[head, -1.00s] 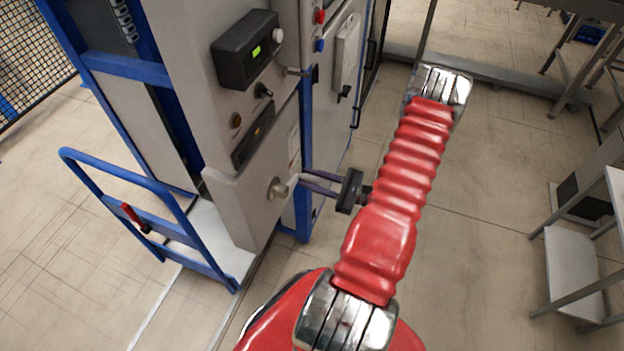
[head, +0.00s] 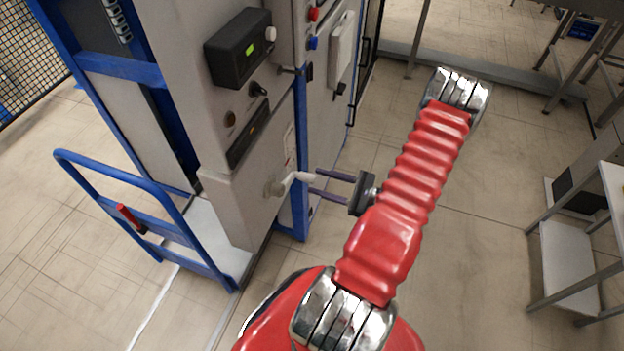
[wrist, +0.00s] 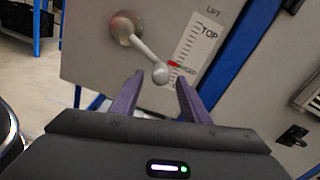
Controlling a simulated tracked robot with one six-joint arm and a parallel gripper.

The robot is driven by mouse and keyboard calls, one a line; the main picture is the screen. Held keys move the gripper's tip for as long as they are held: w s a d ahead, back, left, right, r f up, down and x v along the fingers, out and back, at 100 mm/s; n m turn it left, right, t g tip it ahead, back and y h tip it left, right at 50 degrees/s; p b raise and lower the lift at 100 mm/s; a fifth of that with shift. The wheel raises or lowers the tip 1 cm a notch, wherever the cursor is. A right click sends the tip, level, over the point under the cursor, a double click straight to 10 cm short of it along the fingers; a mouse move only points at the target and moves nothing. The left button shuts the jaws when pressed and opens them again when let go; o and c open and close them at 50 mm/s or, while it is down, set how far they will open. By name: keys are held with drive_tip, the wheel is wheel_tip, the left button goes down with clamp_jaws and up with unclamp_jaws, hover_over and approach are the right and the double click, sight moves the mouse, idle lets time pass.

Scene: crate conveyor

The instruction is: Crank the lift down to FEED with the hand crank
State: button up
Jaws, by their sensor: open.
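The hand crank has a round metal hub (head: 275,187) on the grey lift panel, and its arm ends in a pale handle knob (head: 303,176) pointing right. In the wrist view the crank (wrist: 123,25) slants down and right to its knob (wrist: 160,73). My gripper (head: 314,181) is open, its purple fingers (wrist: 159,78) on either side of the knob's end, with gaps visible. A LIFT scale (wrist: 195,45) is marked TOP near its upper end. A red pointer (wrist: 175,64) sits lower, beside a label too small to read surely, partly behind the knob.
A black box with a green display (head: 240,48) is above the crank. A blue-railed cart (head: 110,170) stands left of the cabinet. A blue post (head: 300,150) is just behind the crank. Floor to the right is clear up to a metal shelf (head: 570,265).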

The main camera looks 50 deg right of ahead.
drive_tip(key=v, duration=0.9)
idle(1.8)
drive_tip(key=shift+f, duration=0.15)
